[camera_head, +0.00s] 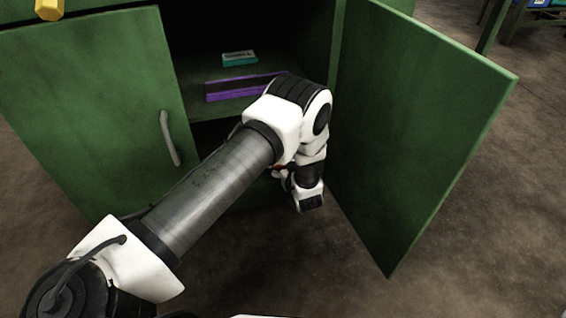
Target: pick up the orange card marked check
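I see no orange card marked check clearly. A tiny orange-red sliver (279,167) shows beside my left wrist, too small to identify. My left arm comes in from the lower left, reaches to the front of the open green cabinet (95,100) and bends down at its far end. My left wrist (308,190) is low in front of the cabinet's opening. Its fingers are mostly hidden, and I cannot tell whether they hold anything. My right gripper is out of view.
The right cabinet door (420,120) stands wide open. A purple item (240,88) and a teal-and-white box (239,58) are on the cabinet's shelf. The lower compartment is dark and partly behind my arm. A yellow object (49,9) is on top at the left. Brown floor lies in front.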

